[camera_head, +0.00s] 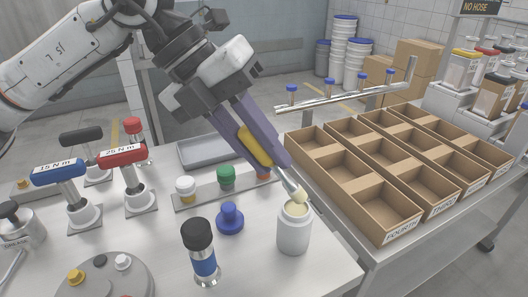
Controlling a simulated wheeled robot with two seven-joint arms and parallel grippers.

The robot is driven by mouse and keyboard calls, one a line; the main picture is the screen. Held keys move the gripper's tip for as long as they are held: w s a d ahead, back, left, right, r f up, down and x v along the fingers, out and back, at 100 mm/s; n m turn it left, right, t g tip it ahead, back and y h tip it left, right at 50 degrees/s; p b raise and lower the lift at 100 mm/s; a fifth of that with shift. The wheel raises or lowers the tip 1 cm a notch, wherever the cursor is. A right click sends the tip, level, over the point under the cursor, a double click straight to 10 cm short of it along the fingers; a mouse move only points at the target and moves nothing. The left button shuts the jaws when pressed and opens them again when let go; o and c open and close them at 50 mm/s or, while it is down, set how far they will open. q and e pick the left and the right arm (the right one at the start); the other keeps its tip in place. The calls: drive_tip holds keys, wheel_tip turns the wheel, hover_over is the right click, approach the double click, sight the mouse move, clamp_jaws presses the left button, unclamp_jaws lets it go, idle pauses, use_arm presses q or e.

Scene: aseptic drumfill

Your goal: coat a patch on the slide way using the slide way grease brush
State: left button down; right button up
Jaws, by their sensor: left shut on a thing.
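My left gripper (268,153) is shut on the grease brush, whose yellow handle (254,146) shows between the purple-grey fingers. The brush points down and to the right. Its pale tip (300,196) is at the mouth of an open white jar (293,232) with cream-coloured content. I cannot tell whether the tip touches that content. My right gripper is not in view.
Labelled cardboard bins (372,205) fill the right table. A black-and-blue bottle (203,255) and a blue knob (230,218) stand left of the jar. A rack with coloured caps (225,185) is behind them. Torque tools (125,175) stand at left.

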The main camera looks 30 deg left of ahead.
use_arm(q)
drive_tip(key=shift+r+p, duration=1.7)
drive_tip(key=shift+r, duration=0.8)
